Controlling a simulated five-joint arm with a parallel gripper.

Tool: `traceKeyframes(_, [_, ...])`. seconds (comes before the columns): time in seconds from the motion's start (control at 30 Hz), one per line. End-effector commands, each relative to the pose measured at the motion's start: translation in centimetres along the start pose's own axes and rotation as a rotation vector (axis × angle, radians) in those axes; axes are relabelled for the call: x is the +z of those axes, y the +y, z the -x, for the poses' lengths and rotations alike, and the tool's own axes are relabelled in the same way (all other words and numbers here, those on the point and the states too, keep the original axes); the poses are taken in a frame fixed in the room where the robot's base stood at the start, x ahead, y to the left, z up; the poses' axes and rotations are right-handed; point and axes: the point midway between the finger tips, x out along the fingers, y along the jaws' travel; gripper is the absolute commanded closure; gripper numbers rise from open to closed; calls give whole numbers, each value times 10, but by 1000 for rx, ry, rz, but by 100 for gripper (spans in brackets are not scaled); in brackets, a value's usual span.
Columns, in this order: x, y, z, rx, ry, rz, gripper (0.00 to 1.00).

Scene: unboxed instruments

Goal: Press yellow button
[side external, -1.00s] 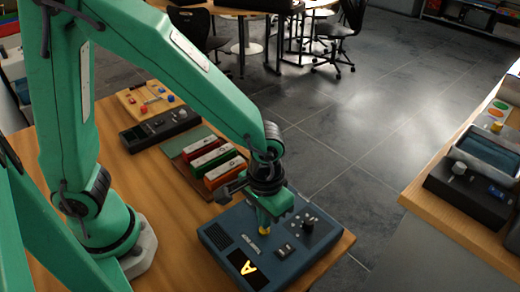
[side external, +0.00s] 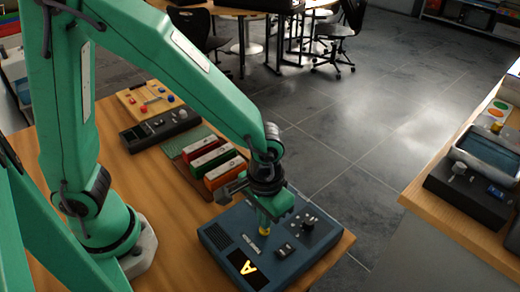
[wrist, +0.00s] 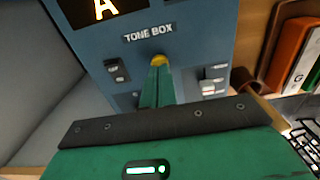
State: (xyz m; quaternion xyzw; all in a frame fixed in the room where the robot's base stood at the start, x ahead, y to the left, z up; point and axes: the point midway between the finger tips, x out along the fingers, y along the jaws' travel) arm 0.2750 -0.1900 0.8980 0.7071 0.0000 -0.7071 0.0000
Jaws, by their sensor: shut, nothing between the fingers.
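The yellow button (wrist: 158,60) sits below the "TONE BOX" label on the blue-grey tone box (side external: 222,235). In the side view a bit of the yellow button (side external: 264,232) shows right under my fingertips. My gripper (side external: 267,220) is shut and empty, pointing down over the box. In the wrist view my gripper (wrist: 157,72) has its fingertips at the near edge of the button and hides part of it. I cannot tell whether the tips touch the button or whether it is pushed in. The box's display (side external: 243,266) shows a lit yellow "A".
The tone box stands at the table's (side external: 175,225) front right corner. A black knob (side external: 307,222) and a switch (side external: 285,250) are close to my fingers. Behind lie red, green and orange blocks (side external: 224,172), a dark device (side external: 160,128) and a wooden board (side external: 148,98).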

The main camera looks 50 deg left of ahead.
Motion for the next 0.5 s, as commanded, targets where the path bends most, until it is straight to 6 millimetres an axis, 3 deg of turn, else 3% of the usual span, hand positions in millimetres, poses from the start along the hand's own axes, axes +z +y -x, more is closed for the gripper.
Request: traceKeyframes(0.5, [0, 0, -8, 0, 0, 0, 100])
